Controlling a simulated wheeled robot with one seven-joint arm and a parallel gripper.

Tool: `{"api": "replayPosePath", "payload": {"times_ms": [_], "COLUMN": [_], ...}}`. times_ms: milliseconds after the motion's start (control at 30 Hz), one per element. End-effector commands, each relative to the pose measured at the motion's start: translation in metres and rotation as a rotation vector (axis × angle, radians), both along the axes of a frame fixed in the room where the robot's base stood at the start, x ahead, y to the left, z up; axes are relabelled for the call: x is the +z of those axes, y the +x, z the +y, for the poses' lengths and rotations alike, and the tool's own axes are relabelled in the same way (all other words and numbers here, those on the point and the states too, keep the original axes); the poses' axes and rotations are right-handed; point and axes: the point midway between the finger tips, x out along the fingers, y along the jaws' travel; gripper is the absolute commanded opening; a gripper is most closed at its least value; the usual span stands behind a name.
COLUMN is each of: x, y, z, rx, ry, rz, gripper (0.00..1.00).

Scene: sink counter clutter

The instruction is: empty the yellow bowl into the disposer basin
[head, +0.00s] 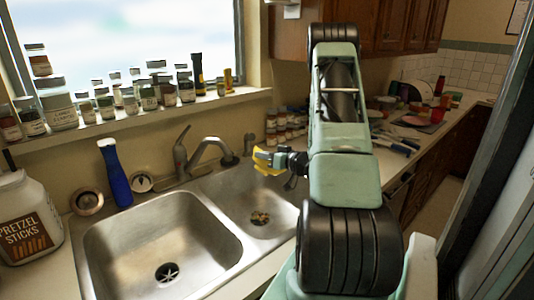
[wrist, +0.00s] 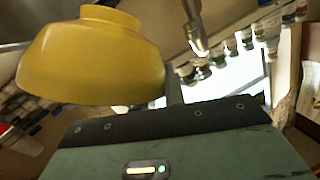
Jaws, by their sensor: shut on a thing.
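The yellow bowl (head: 264,162) is held above the right basin (head: 233,197), tilted, near the faucet. It also fills the upper left of the wrist view (wrist: 90,58), where its outer wall and foot show and its inside is hidden. My gripper (head: 279,160) is shut on the bowl's edge. Small coloured scraps (head: 260,217) lie around the drain of the right basin below the bowl. I cannot tell whether anything is left inside the bowl.
The left basin (head: 150,250) looks empty, with an open drain. A blue bottle (head: 118,180) and pretzel jar (head: 28,220) stand left. Jars line the sill; dishes clutter the right counter.

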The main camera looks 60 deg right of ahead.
Motion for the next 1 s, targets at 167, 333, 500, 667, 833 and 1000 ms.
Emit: {"api": "replayPosePath", "payload": {"times_ms": [167, 333, 500, 667, 833, 1000], "x": [-0.010, -0.005, 0.011, 0.020, 0.023, 0.023], "y": [0.011, 0.017, 0.020, 0.021, 0.022, 0.022], "z": [0.018, 0.027, 0.032, 0.036, 0.037, 0.037], "rx": [0.005, 0.001, 0.000, 0.000, -0.001, -0.001], "ry": [-0.253, -0.444, -0.556, -0.627, -0.658, -0.662], "rz": [0.144, 0.252, 0.317, 0.360, 0.380, 0.383], "gripper": [0.00, 0.00, 0.00, 0.00, 0.00, 0.00]}}
